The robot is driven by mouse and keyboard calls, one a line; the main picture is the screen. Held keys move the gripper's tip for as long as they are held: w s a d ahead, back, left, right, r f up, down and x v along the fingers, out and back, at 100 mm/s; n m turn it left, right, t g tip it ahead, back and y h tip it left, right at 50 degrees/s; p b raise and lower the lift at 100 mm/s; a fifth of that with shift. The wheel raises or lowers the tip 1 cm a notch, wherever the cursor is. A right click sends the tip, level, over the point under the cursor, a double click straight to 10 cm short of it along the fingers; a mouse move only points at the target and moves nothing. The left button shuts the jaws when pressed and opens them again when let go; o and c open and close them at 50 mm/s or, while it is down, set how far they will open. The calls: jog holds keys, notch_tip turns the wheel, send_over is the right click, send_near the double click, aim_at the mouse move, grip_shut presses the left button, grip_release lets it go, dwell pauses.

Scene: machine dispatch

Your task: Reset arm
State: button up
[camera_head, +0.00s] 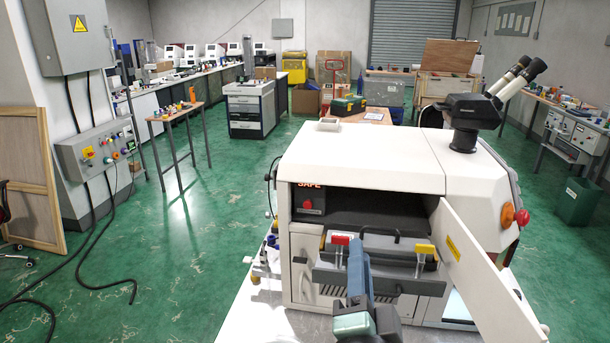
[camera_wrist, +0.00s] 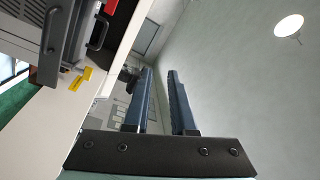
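My gripper (camera_wrist: 160,88) shows in the wrist view with its two blue-grey fingers apart and nothing between them. It points up toward a pale wall and ceiling. In the head view my arm rises at the bottom centre in front of the white machine (camera_head: 365,160), and it covers part of the machine's drawer front. The fingertips cannot be made out clearly in the head view. The machine also shows in the wrist view (camera_wrist: 45,120), on the left, with a dark handle and a yellow label.
The machine's white door (camera_head: 480,262) stands open at the right. Its tray (camera_head: 390,278) has red and yellow clips. A microscope eyepiece (camera_head: 510,78) sits on top. A grey control box (camera_head: 95,150) is on the left wall.

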jog(key=s+a+r+n+t+y+b, duration=0.1)
jog(key=s+r+n, duration=0.3)
jog(key=r, duration=0.5)
jog(key=s+a+r+n+t+b, duration=0.1)
jog(key=s+a+r+n+t, duration=0.3)
jog(key=r, duration=0.6)
jog(key=s+a+r+n+t+y+b, duration=0.1)
jog(key=s+a+r+n+t, duration=0.2)
jog(key=r, duration=0.7)
jog(key=s+n, duration=0.2)
jog(key=n, duration=0.1)
jog(key=shift+y, duration=0.3)
jog(key=shift+w+f, duration=0.1)
jog(key=shift+f, duration=0.05)
